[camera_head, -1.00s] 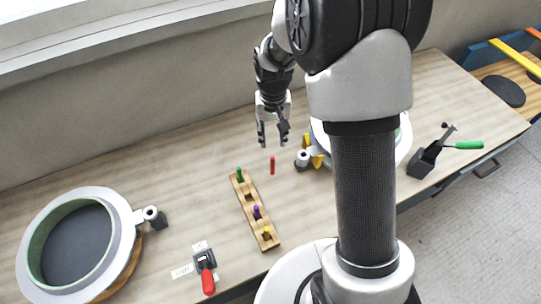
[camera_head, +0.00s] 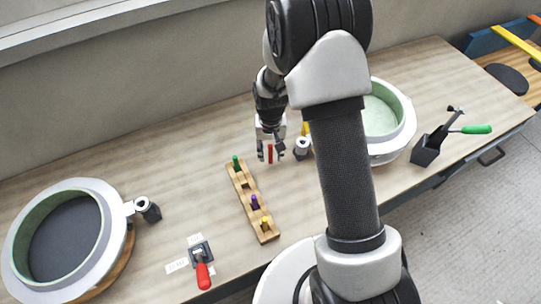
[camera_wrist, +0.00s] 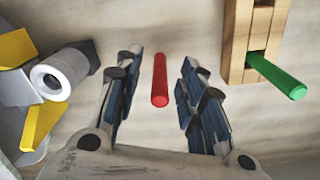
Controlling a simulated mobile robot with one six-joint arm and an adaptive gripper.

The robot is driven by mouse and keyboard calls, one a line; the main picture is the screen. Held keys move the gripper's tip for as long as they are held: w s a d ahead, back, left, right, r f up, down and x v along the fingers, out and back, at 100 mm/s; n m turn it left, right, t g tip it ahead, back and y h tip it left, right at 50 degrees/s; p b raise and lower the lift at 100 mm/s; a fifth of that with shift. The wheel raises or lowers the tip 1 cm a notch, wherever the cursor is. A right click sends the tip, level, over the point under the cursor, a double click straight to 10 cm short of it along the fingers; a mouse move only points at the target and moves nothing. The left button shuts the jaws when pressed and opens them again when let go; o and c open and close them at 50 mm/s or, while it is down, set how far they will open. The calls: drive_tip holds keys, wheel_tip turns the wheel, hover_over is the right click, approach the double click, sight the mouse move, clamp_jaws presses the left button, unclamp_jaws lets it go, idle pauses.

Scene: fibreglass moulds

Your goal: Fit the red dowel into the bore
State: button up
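The red dowel (camera_head: 270,153) stands upright on the table, just beyond the wooden rack (camera_head: 245,192). It also shows in the wrist view (camera_wrist: 160,82), between the two fingers with a gap on each side. My gripper (camera_wrist: 157,68) is open around it and does not seem to touch it; it shows in the head view too (camera_head: 271,157). The rack holds a green peg (camera_head: 236,162), a purple peg (camera_head: 255,202) and a yellow peg (camera_head: 265,222), with an empty notch between green and purple. A grey cylinder with an open bore (camera_wrist: 52,80) lies left of the gripper in the wrist view.
A round mould (camera_head: 398,140) stands right of my gripper, partly behind my arm. Another mould (camera_head: 22,262) is at the far left, with a cylinder fitting (camera_head: 148,209).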

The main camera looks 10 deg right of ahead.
wheel_tip(320, 180, down, 2)
drive_tip(key=shift+f, duration=0.1)
drive_tip(key=shift+c, duration=0.5)
clamp_jaws()
